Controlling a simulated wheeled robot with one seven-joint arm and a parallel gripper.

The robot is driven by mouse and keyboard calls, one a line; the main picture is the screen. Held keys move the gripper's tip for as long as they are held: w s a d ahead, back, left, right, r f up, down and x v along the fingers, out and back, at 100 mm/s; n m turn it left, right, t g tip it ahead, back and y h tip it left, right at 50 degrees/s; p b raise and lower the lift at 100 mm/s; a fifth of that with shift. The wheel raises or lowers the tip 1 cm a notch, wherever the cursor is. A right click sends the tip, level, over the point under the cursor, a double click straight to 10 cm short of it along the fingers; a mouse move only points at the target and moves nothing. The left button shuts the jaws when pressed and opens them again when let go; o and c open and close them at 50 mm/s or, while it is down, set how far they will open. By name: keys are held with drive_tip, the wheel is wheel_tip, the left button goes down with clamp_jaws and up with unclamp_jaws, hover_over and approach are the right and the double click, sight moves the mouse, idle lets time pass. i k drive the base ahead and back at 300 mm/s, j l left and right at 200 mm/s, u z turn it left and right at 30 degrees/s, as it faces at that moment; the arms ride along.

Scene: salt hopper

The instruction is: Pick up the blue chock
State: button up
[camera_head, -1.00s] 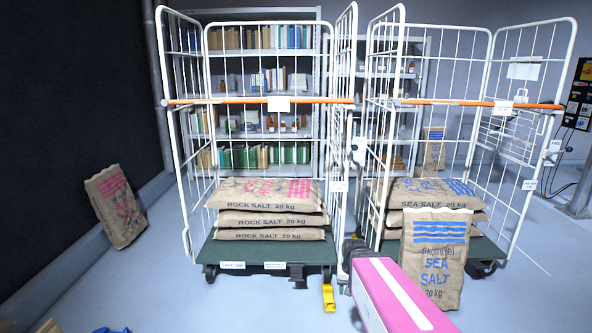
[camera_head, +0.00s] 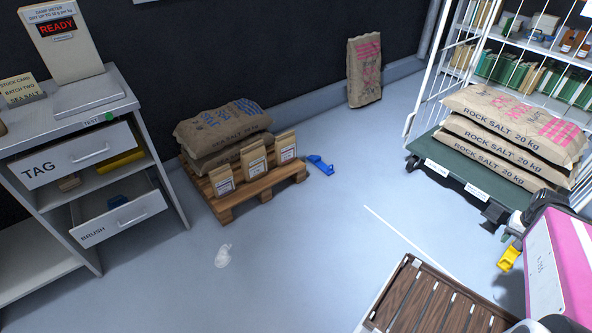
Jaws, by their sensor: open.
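The blue chock (camera_head: 320,165) lies on the grey floor in the head view, just off the right end of a low wooden pallet (camera_head: 262,190). It looks like a small blue block with a flat extension, and nothing covers it. Part of my pink and white arm shows at the right edge, well away from the chock.
Salt sacks (camera_head: 225,130) and small paper bags stand on the pallet. A cabinet (camera_head: 150,150) with open drawers is at left. A slatted wooden surface (camera_head: 425,300) is in front. Open floor lies between.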

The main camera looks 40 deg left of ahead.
sight(316, 160)
drive_tip(key=u, duration=1.6)
drive_tip(key=i+l, duration=0.35)
drive_tip(key=i, duration=0.15)
drive_tip(key=i+l+z, duration=0.1)
drive_tip(key=i+l, duration=0.6)
drive_tip(key=i, duration=0.25)
